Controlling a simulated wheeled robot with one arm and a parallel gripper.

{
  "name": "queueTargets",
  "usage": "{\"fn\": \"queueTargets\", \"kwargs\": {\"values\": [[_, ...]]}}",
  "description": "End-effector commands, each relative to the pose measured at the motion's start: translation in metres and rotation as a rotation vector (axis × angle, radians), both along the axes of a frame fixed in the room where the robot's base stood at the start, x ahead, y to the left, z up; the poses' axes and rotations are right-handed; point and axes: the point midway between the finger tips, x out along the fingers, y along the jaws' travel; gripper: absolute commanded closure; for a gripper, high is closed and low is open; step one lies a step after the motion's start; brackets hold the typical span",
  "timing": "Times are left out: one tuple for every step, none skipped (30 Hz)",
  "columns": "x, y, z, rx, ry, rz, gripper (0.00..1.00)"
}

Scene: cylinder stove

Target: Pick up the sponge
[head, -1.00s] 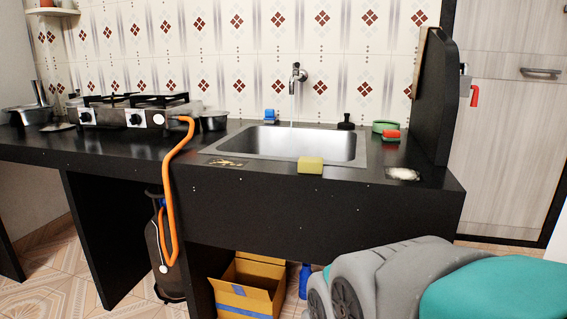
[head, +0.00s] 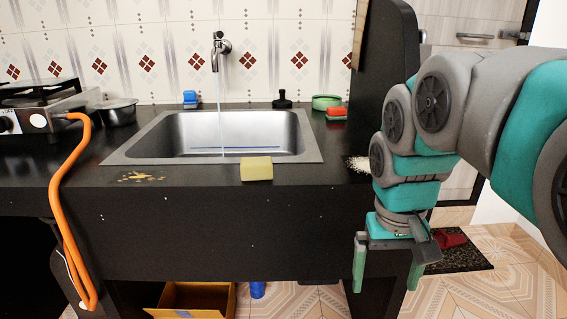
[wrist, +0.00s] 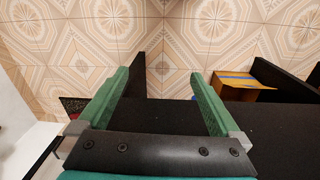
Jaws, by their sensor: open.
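A yellow sponge (head: 257,168) sits on the front edge of the black counter, just in front of the sink, in the head view. My gripper (head: 387,278) hangs at the right in the head view, fingers pointing down, in front of the counter and below the level of its top. It is to the right of the sponge and well apart from it. In the wrist view my gripper (wrist: 160,82) has its two green fingers spread wide with nothing between them. The sponge does not show in the wrist view.
The steel sink (head: 215,135) has water running from the tap (head: 217,55). A red and green sponge-like item (head: 337,113) lies at the back right. A black upright panel (head: 385,50) bounds the counter's right. An orange hose (head: 66,200) hangs at left; a cardboard box (head: 195,298) stands below.

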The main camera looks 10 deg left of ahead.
Motion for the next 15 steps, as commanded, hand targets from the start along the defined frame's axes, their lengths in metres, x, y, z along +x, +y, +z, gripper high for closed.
{"fn": "queueTargets", "kwargs": {"values": [[0.019,0.015,0.016,0.001,-0.022,0.021,0.0],[0.027,0.023,0.024,0.002,-0.03,0.029,0.0],[0.039,0.034,0.036,0.004,-0.047,0.04,0.0],[0.047,0.042,0.043,0.006,-0.057,0.048,0.0],[0.056,0.051,0.051,0.008,-0.07,0.056,0.0],[0.065,0.063,0.062,0.01,-0.084,0.066,0.0],[0.073,0.071,0.07,0.013,-0.095,0.071,0.0],[0.079,0.081,0.076,0.014,-0.104,0.079,0.0],[0.088,0.093,0.087,0.02,-0.12,0.088,0.0],[0.094,0.103,0.094,0.025,-0.131,0.095,0.0],[0.099,0.113,0.101,0.028,-0.141,0.101,0.0],[0.106,0.126,0.109,0.033,-0.152,0.107,0.0],[0.11,0.136,0.116,0.038,-0.164,0.114,0.0],[0.115,0.146,0.123,0.044,-0.177,0.119,0.0],[0.12,0.159,0.13,0.05,-0.188,0.125,0.0]]}}
